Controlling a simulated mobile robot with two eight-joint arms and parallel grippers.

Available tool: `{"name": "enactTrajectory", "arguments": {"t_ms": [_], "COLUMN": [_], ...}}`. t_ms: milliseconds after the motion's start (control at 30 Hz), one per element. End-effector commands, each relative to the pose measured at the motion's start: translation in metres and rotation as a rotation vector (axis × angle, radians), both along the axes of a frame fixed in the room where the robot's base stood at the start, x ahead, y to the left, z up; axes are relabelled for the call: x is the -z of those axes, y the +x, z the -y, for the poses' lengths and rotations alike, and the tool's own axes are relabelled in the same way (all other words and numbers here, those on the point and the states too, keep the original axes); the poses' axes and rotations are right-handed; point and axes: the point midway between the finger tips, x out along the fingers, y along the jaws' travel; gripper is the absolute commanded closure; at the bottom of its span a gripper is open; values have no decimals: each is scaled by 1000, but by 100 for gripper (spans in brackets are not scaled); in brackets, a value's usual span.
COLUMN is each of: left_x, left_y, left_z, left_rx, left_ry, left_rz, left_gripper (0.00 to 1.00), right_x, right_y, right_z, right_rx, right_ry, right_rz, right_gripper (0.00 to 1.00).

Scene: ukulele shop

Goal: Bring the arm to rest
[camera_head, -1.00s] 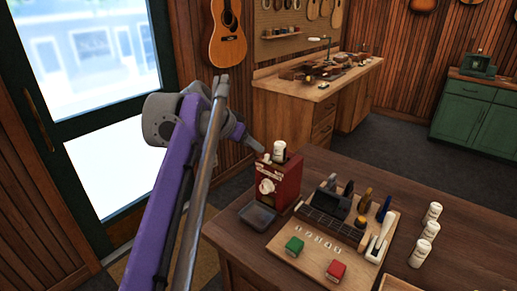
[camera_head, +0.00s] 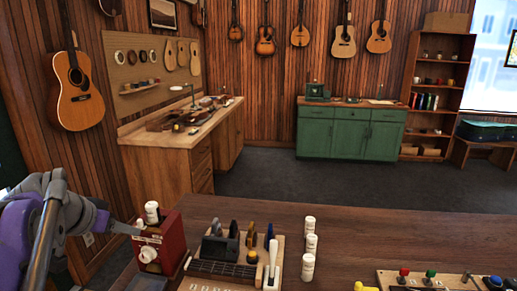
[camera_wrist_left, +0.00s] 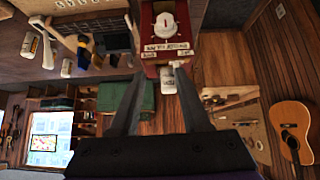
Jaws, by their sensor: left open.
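My left arm comes in from the left edge of the head view. Its gripper (camera_head: 130,229) is beside the upper left of a red box (camera_head: 172,240) with a white dial. A white bottle (camera_head: 152,212) stands at the top of the box. In the left wrist view my open left gripper (camera_wrist_left: 160,95) has two grey fingers spread apart. The white bottle (camera_wrist_left: 168,78) shows between them, but I cannot tell how near it is. The red box (camera_wrist_left: 183,10) is beyond the fingers. My right gripper is in neither view.
The dark wooden table (camera_head: 340,225) holds a board of tools (camera_head: 225,285), several white bottles (camera_head: 309,250) and a button panel (camera_head: 440,281) at right. A workbench (camera_head: 185,150) and green cabinet (camera_head: 350,130) stand behind. The floor between is clear.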

Motion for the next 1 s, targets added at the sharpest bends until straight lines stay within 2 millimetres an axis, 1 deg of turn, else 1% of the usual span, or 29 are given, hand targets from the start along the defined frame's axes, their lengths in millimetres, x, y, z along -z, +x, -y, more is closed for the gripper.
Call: {"name": "enactTrajectory", "arguments": {"t_ms": [33, 67, 100, 167, 200, 233, 267, 300, 400, 500, 600, 700, 1000], "left_x": [20, 35, 55, 89, 111, 128, 144, 165, 210, 243, 263, 273, 275], "left_y": [-10, -18, -30, -51, -67, -79, -92, -109, -147, -176, -194, -203, -204], "left_z": [25, 39, 57, 82, 98, 109, 118, 130, 149, 159, 163, 164, 164], "left_rx": [14, 15, 15, 12, 8, 4, -1, -9, -29, -50, -64, -73, -76], "left_ry": [-10, -15, -20, -22, -21, -18, -15, -9, 8, 22, 34, 38, 37], "left_rz": [-30, -52, -82, -125, -152, -170, -186, -205, -235, -250, -256, -259, -259], "left_gripper": [54, 54, 54, 54, 54, 54, 54, 54, 54, 54, 54, 54, 54], "right_x": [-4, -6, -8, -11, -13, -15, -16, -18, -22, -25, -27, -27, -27], "right_y": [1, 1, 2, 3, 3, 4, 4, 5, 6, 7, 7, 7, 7], "right_z": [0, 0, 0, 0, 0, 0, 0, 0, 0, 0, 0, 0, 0], "right_rx": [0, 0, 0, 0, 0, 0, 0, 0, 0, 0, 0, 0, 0], "right_ry": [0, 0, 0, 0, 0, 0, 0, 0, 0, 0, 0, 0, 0], "right_rz": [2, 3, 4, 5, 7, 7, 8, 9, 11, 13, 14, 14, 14], "right_gripper": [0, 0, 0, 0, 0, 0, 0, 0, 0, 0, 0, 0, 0]}}
